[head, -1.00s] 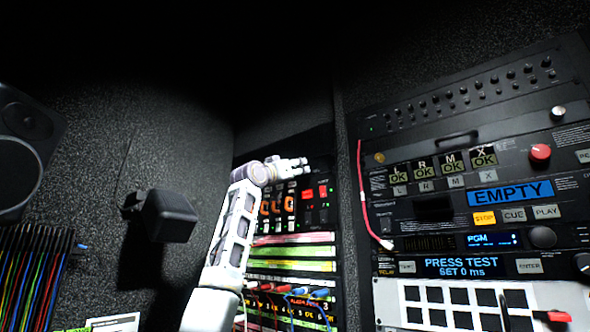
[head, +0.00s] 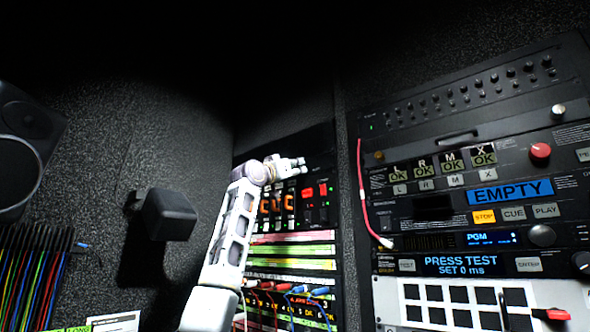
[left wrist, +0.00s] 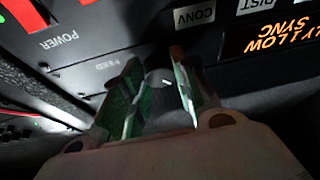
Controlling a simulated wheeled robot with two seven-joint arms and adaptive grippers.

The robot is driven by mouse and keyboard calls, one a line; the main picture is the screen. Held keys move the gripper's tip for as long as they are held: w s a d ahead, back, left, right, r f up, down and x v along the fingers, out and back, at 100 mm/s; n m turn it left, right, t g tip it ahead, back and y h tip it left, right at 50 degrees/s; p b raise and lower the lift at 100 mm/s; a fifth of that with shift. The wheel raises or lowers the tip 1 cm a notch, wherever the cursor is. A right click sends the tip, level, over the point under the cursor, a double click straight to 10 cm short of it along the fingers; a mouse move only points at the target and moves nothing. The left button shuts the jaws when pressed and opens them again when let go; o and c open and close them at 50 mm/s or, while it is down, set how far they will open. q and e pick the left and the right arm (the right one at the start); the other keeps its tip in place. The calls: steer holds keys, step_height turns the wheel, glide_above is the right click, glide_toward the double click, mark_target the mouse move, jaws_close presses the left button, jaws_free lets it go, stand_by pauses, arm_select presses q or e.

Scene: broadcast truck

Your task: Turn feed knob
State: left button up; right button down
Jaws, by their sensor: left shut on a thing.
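The feed knob (left wrist: 159,79) is a small round grey knob with a pale mark, on the dark panel by a faint FEED label (left wrist: 103,63) in the left wrist view. My left gripper (left wrist: 156,85) has a green-lined finger on each side of the knob and is shut on it. In the head view my left gripper (head: 291,168) is against the upper part of the left rack (head: 325,160). There the gripper hides the knob. My right gripper is in neither view.
In the wrist view, POWER and CONV labels and an orange text display (left wrist: 272,32) surround the knob. Below the gripper in the head view are coloured strips and patch cables (head: 290,290). A larger equipment rack (head: 450,230) stands right; a black box (head: 166,214) is on the left wall.

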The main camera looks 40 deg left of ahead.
arm_select(q)
steer(key=shift+m+h, duration=0.4)
steer(key=shift+m, duration=0.1)
steer(key=shift+a+m+g+h, duration=0.15)
steer(key=shift+m+h, duration=0.5)
steer(key=shift+m, duration=0.65)
steer(key=shift+d+m+g+h, duration=0.15)
steer(key=shift+m+h, duration=0.45)
steer(key=shift+m, duration=0.7)
steer(key=shift+a+m+g+h, duration=0.2)
steer(key=shift+m+h, duration=0.45)
steer(key=shift+m, duration=0.65)
steer(key=shift+m+h, duration=0.3)
steer(key=shift+m, duration=0.2)
steer(key=o, duration=1)
steer(key=shift+s, duration=0.15)
steer(key=v, duration=1.1)
steer(key=shift+s+a, duration=0.15)
steer(key=shift+s, duration=0.15)
steer(key=shift+f, duration=0.1)
